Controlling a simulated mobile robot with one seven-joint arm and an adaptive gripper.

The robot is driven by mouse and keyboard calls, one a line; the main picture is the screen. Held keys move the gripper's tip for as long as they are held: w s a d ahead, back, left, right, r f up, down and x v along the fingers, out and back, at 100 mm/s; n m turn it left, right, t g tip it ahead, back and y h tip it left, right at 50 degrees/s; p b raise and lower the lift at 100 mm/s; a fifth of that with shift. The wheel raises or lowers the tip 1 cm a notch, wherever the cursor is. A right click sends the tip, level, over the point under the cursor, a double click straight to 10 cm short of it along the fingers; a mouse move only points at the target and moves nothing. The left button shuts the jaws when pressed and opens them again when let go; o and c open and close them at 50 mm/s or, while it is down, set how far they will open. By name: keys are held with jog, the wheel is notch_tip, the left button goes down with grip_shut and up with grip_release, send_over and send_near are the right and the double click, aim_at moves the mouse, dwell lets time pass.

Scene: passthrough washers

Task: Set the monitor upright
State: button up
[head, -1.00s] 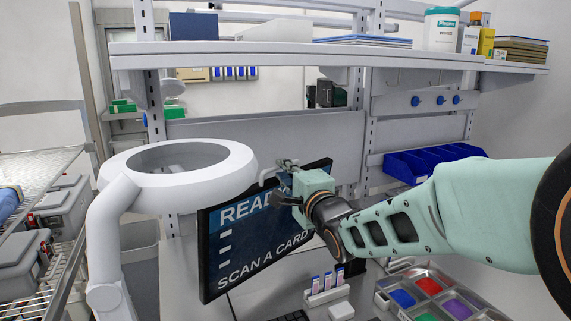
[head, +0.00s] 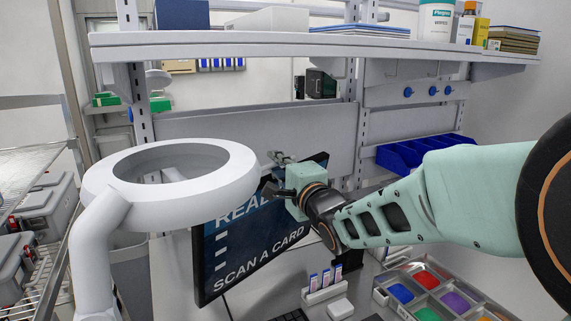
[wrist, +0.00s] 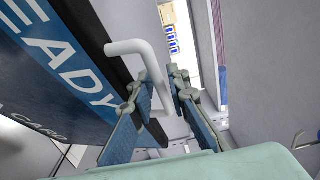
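The monitor (head: 235,248) is a dark panel reading "READ…" and "SCAN A CARD", tilted sideways, its right side higher than its left. In the wrist view its screen (wrist: 60,65) fills the upper left. A white bent handle (wrist: 148,62) stands out at the monitor's edge. My gripper (head: 272,172) is at the monitor's upper edge and covers part of the screen. In the wrist view my gripper (wrist: 158,90) has its two fingers apart, with the handle between them. A gap shows between the handle and the right finger. Contact with the left finger is unclear.
A white ring on a thick arm (head: 235,180) stands close in front of the monitor's left side. A shelf (head: 290,45) runs above. A tray of coloured compartments (head: 440,292) and a small card holder (head: 323,292) sit on the counter below right. Blue bins (head: 415,155) are behind my arm.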

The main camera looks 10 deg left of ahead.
grip_shut()
jog(key=a, duration=0.1)
jog(key=w+a+r, duration=0.1)
jog(key=w+a, duration=0.1)
jog(key=shift+a+r, duration=0.2)
jog(key=shift+r, duration=0.2)
grip_release()
